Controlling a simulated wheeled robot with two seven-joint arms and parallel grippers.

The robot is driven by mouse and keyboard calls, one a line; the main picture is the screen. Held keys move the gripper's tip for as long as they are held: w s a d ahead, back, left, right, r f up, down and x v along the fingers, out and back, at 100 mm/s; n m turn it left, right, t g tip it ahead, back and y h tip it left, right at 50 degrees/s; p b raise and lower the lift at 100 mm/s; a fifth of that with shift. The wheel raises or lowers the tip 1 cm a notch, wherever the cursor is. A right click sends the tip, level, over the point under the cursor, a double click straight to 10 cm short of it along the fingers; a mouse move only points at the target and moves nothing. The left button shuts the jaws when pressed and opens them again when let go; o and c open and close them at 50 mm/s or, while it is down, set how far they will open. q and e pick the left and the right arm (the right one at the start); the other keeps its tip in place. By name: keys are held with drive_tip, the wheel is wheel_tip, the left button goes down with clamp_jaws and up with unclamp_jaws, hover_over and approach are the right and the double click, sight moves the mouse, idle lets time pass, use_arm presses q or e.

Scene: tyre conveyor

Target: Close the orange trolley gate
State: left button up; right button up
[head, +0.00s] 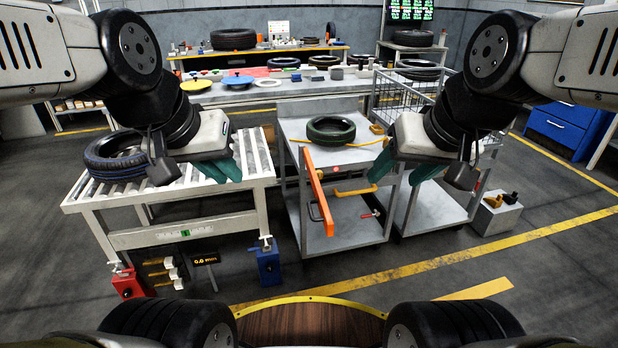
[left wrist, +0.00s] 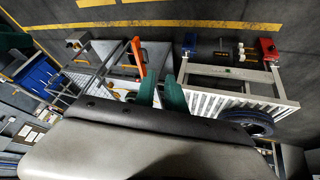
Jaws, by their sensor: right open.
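The orange gate (head: 319,190) is a narrow upright panel with a dark handle, on the near left side of the grey trolley (head: 345,218). It sticks out toward me from the trolley's front, standing open. It also shows in the left wrist view (left wrist: 138,58), just beyond my left fingertips. My left gripper (head: 232,162) has teal fingers, parted and empty, left of the gate above the roller conveyor's right end. My right gripper (head: 404,168) is open and empty, right of the gate, near the trolley's right side. A tyre (head: 331,129) lies on the trolley's top shelf.
A roller conveyor (head: 180,238) with a blue-marked tyre (head: 117,157) stands left of the trolley. A wire-sided cart (head: 434,205) stands close on the right. A long workbench (head: 235,95) is behind. Floor in front of the trolley is clear.

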use_arm(q)
drive_tip(key=w+n, duration=0.1)
drive_tip(key=w, duration=0.1)
drive_tip(key=w+d+f+n+g+h, duration=0.1)
drive_tip(key=w+n, duration=0.1)
drive_tip(key=w, duration=0.1)
drive_tip(key=w+f+n+g, duration=0.1)
drive_tip(key=w+n, duration=0.1)
drive_tip(key=w, duration=0.1)
drive_tip(key=shift+w+d+f, duration=0.1)
drive_tip(key=shift+w+d, duration=0.15)
drive_tip(key=shift+d, duration=0.05)
clamp_jaws()
drive_tip(key=w+a+f+n+g+h, duration=0.1)
drive_tip(key=w+f+n+g+h, duration=0.25)
drive_tip(key=w+f+n, duration=1.45)
drive_tip(key=w+d+f+m, duration=0.2)
drive_tip(key=w+d+f, duration=0.1)
drive_tip(key=d+f, duration=0.7)
drive_tip(key=shift+w+f+m+t+h, duration=0.3)
drive_tip(key=shift+f+t+h, duration=0.05)
drive_tip(key=shift+f, duration=0.75)
drive_tip(key=shift+d, duration=0.1)
